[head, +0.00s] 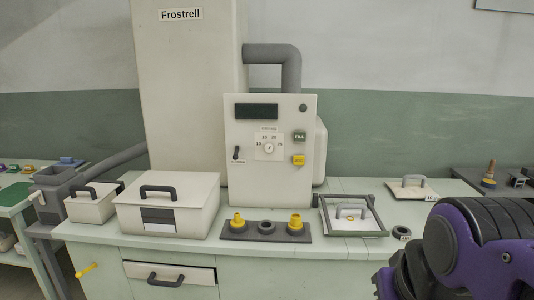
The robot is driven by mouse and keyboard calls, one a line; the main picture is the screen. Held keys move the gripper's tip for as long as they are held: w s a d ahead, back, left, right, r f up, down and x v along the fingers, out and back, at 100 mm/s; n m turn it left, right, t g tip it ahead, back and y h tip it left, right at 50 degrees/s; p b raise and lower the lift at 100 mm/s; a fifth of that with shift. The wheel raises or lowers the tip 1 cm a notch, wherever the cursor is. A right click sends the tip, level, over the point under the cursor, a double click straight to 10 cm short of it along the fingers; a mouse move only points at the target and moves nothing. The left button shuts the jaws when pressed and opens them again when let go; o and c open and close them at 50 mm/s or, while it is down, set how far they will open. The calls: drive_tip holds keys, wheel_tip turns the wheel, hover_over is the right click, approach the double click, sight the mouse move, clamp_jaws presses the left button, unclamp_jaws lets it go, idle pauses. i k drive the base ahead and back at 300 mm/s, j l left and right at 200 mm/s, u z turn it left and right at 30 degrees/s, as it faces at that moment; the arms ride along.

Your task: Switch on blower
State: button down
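The machine's cream control box (270,185) stands upright on the bench, in front of a tall cabinet (190,75) labelled Frostrell. On its front are a dark blank display (256,111), a round dial (268,148), a small black lever switch (236,153), a green button marked FILL (299,136) and a yellow button (298,160). The small label below the lever is too small to read, so I cannot tell which control is the blower's. My purple and black arm shows at the lower right, apart from the box. My gripper is not in view.
Lidded boxes (168,205) (92,203) stand left on the bench. A dark strip with yellow fittings (266,232) lies before the control box. A framed tray (350,214) and black ring (401,232) are right.

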sight(235, 157)
drive_tip(key=i+j, duration=0.3)
drive_tip(key=j, duration=0.15)
drive_tip(key=i+j, duration=0.3)
drive_tip(key=j, duration=0.15)
drive_tip(key=i+j, duration=0.3)
drive_tip(key=j, duration=0.15)
drive_tip(key=i+j, duration=0.3)
drive_tip(key=j, duration=0.15)
drive_tip(key=k+l+u, duration=0.35)
drive_tip(key=u, duration=0.2)
drive_tip(key=i+j+z, duration=0.15)
drive_tip(key=z, duration=0.15)
drive_tip(key=i+j+z, duration=0.25)
drive_tip(key=l, duration=0.05)
